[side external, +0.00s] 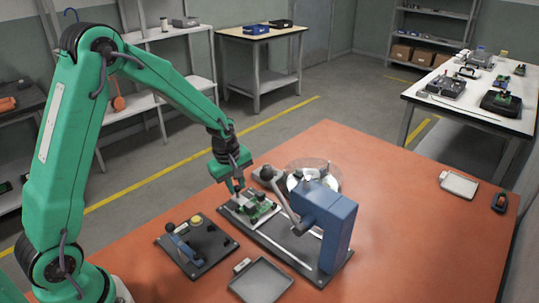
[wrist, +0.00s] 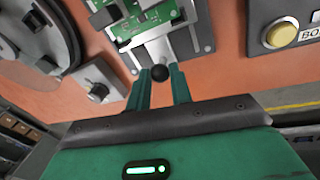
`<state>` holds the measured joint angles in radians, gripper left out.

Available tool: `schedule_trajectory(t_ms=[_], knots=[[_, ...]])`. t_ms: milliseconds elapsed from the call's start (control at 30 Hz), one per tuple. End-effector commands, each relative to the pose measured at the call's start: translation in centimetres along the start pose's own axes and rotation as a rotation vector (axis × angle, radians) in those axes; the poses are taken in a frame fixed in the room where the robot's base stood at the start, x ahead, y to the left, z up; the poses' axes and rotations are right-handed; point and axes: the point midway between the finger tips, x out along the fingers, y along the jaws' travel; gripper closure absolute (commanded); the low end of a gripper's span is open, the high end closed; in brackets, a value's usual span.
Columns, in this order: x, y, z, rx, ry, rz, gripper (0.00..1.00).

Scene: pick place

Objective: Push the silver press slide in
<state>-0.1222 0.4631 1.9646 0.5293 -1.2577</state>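The silver press slide (wrist: 182,42) carries a green circuit board (wrist: 142,16) and has a black ball knob (wrist: 160,73) at its near end. My fingertips hide part of the slide's near end.
A dark control box (side external: 196,245) with a yellow button sits left of the press. A grey tray (side external: 261,281) lies in front. A round turntable (side external: 322,172) stands behind the press.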

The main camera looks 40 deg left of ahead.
Motion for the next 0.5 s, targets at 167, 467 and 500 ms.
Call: schedule_trajectory(t_ms=[167, 467, 500], knots=[[0.0, 0.0, 0.0, 0.000, -0.001, -0.001, 1.00], [-0.1, 0.6, 3.1, 0.005, -0.012, 0.005, 1.00], [-0.1, 0.7, 3.9, 0.005, -0.015, 0.006, 1.00]])
